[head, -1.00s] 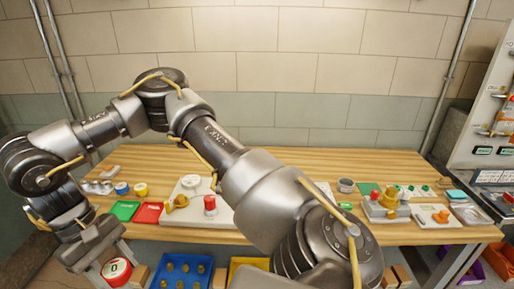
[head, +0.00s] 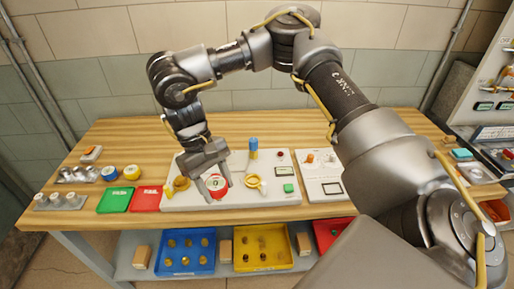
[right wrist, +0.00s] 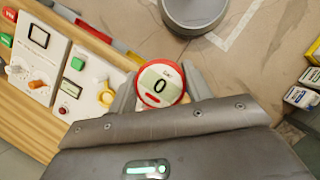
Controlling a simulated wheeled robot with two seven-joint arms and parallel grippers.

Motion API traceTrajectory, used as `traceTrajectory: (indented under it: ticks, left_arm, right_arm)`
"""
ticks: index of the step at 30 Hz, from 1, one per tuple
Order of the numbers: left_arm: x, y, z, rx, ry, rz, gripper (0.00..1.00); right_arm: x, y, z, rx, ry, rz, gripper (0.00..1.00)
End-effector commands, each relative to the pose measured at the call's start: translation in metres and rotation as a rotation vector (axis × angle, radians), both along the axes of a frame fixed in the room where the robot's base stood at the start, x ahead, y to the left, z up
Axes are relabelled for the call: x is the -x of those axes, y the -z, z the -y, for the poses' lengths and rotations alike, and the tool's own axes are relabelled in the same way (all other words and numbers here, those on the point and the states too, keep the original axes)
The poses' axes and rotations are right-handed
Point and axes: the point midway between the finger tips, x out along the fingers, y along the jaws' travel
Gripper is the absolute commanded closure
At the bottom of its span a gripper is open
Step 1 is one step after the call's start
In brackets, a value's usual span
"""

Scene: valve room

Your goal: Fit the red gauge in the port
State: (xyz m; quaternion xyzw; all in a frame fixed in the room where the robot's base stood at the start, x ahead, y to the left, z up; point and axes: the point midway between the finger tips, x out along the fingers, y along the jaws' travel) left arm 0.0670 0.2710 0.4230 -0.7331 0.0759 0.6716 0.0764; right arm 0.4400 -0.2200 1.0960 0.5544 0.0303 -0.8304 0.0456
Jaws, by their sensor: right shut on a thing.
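The red gauge (head: 217,184) has a white face and is held between the fingers of my right gripper (head: 219,182). In the right wrist view the gauge (right wrist: 162,84) shows its red rim and a dark "0", with a finger on each side. In the head view it overlaps the white panel (head: 215,204) on the bench; its height above the panel is hard to judge. I cannot make out the port. My left gripper is not in view.
A second white panel (head: 320,189) stands to the right, partly behind my arm. Green (head: 115,200) and red (head: 147,198) mats lie to the left. Blue (head: 185,270) and yellow (head: 260,265) bins sit on the shelf below. The bench's back strip is clear.

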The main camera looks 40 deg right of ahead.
Motion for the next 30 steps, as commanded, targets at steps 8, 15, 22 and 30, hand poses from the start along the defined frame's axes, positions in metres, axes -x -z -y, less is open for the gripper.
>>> traceTrajectory:
  ticks: [8,15,22,30]
  left_arm:
    - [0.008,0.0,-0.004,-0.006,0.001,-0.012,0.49]
    - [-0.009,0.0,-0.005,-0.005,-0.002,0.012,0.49]
    - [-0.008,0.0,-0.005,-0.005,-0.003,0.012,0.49]
    - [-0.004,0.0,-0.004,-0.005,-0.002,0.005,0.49]
  right_arm:
    - [-0.015,0.022,0.007,0.01,-0.785,-0.001,0.79]
    - [-0.037,0.04,0.032,-0.001,-1.731,0.0,0.79]
    - [-0.054,0.05,0.066,-0.005,-2.395,0.012,0.79]
    - [-0.066,0.056,0.105,-0.008,-2.902,0.012,0.79]
